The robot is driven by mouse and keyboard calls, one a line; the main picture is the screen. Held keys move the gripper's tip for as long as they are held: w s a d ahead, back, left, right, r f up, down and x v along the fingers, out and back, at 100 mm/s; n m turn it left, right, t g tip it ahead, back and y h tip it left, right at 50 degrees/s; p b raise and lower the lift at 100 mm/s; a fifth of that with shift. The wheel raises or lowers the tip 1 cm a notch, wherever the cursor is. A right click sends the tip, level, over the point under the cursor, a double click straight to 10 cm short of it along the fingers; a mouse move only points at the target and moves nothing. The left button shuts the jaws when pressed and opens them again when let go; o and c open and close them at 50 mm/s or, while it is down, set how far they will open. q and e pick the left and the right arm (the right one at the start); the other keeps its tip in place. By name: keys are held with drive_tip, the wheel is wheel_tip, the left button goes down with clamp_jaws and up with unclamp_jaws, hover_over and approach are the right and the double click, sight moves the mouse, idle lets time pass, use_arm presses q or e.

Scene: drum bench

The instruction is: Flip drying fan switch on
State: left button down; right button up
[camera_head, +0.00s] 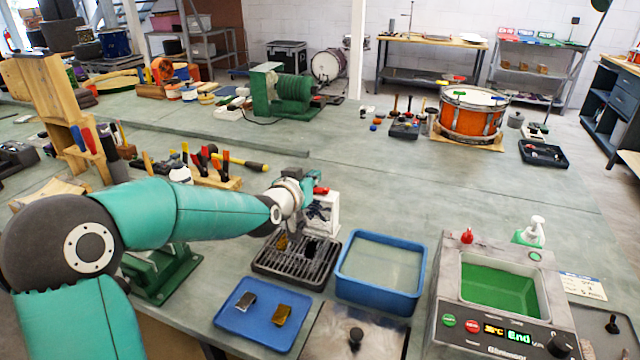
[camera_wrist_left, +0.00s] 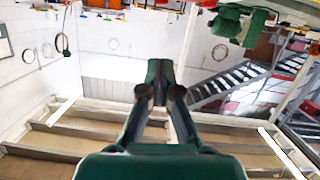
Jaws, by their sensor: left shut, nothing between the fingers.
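My left arm reaches in from the left of the head view, and its wrist ends by a small white box-like unit (camera_head: 334,222) behind the drip rack. This unit may be the drying fan, but I cannot make out its switch. My left gripper (camera_head: 318,210) shows dark and small against the unit's front; I cannot tell whether it touches. A red part (camera_head: 320,190) shows at the unit's top. In the left wrist view the gripper's fingers (camera_wrist_left: 160,72) are together with nothing between them. My right gripper is not in view.
A black drip rack (camera_head: 285,275) with a brown piece stands in front of the unit. A blue water tub (camera_head: 345,285) is to its right, and a blue tray (camera_head: 225,318) with two metal pieces is nearer. An ultrasonic cleaner (camera_head: 450,300) showing "End" stands at right.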

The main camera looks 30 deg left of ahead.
sight(316, 189)
use_arm(q)
drive_tip(key=w+f+p, duration=0.1)
drive_tip(key=w+f, duration=0.3)
drive_tip(key=f, duration=0.1)
drive_tip(key=shift+a, duration=0.2)
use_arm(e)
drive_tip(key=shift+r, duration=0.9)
